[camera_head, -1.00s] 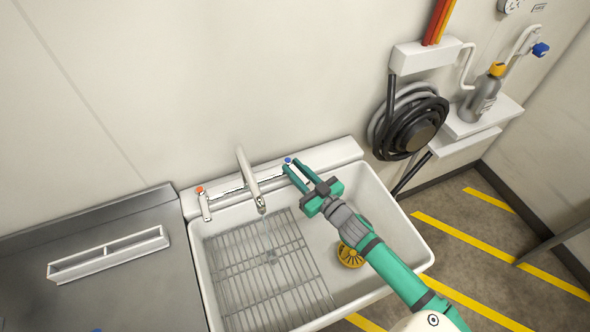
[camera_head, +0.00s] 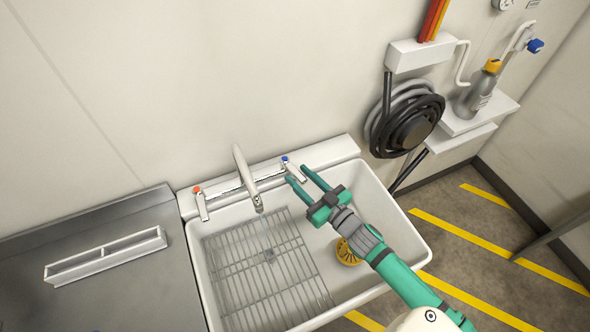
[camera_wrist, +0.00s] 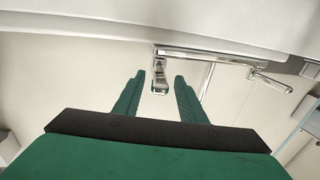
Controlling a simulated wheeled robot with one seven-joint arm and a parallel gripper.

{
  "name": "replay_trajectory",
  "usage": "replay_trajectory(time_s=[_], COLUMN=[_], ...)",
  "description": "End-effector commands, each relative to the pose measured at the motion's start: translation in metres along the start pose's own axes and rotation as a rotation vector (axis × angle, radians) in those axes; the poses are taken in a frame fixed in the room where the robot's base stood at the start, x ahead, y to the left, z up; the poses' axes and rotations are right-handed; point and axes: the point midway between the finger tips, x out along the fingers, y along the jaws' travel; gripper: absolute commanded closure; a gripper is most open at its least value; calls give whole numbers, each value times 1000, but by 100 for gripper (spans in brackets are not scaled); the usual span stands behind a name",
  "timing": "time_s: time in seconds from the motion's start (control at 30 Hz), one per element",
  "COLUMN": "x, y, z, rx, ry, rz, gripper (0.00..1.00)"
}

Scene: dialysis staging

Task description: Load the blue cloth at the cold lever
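In the wrist view the lever (camera_wrist: 160,84) shows between the fingertips of my gripper (camera_wrist: 160,77), with gaps on both sides. From these views I cannot tell if the tips reach past its end.
The spout (camera_head: 245,180) and the red-capped hot lever (camera_head: 201,203) stand left of my gripper. A wire rack (camera_head: 262,270) and a yellow strainer (camera_head: 347,252) are in the sink (camera_head: 398,222). A white divided tray (camera_head: 105,255) lies on the steel counter (camera_head: 130,295). A hose reel hangs right.

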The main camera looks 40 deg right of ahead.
Motion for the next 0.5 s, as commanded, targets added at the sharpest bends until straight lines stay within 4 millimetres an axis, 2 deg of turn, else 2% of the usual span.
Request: replay_trajectory(time_s=[0.03, 0.2, 0.33, 0.5], x=[-11, -41, -55, -62], y=[2, 4, 4, 3], z=[0, 1, 1, 1], rx=[-1, 0, 0, 1], ry=[-3, -2, -3, -1], rz=[5, 9, 9, 7], gripper=[62, 62, 62, 62])
